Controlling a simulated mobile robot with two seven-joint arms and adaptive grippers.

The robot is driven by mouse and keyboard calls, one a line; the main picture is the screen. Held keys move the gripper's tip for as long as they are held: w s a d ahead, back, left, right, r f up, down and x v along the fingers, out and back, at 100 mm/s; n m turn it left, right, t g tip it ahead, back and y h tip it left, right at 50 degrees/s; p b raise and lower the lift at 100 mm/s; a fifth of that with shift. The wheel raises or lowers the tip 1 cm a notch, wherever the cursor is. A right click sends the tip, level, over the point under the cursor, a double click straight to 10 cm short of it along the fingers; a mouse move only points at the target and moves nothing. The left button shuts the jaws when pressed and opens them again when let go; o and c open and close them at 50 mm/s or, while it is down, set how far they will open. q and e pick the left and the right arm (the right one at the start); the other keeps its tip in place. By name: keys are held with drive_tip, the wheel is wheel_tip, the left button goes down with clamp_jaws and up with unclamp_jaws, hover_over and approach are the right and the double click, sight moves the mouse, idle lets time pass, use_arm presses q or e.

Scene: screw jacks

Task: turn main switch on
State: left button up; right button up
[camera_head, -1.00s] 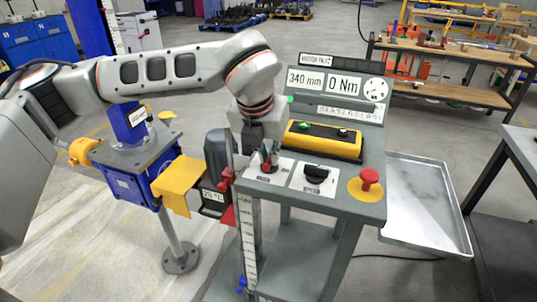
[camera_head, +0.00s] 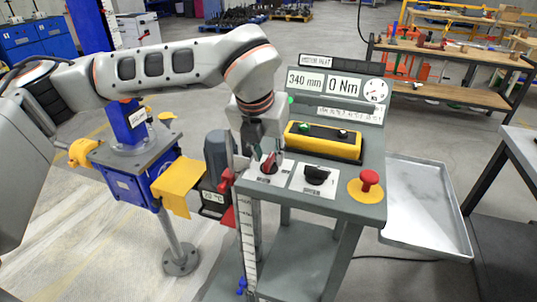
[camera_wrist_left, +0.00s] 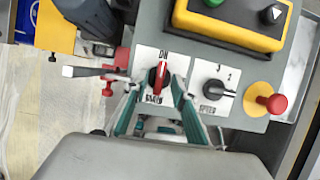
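The main switch is a red rotary knob (camera_wrist_left: 158,79) on a white plate marked ON at the top in the left wrist view. Its handle stands nearly in line with the ON mark, leaning slightly. In the head view the red knob (camera_head: 268,164) sits at the left of the panel's front shelf. My left gripper (camera_wrist_left: 156,84) is open, with one fingertip on each side of the knob and a small gap visible on both sides. In the head view my left gripper (camera_head: 266,156) reaches down over the switch and partly hides it. My right gripper is not in view.
Right of the switch are a black selector (camera_head: 316,174) and a red mushroom button (camera_head: 369,179) on yellow. Behind is a yellow button box (camera_head: 323,142). A display reads 340 mm and 0 Nm. A red clamp (camera_head: 226,181) is close on the left.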

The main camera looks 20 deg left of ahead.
use_arm(q)
drive_tip(key=v, duration=1.1)
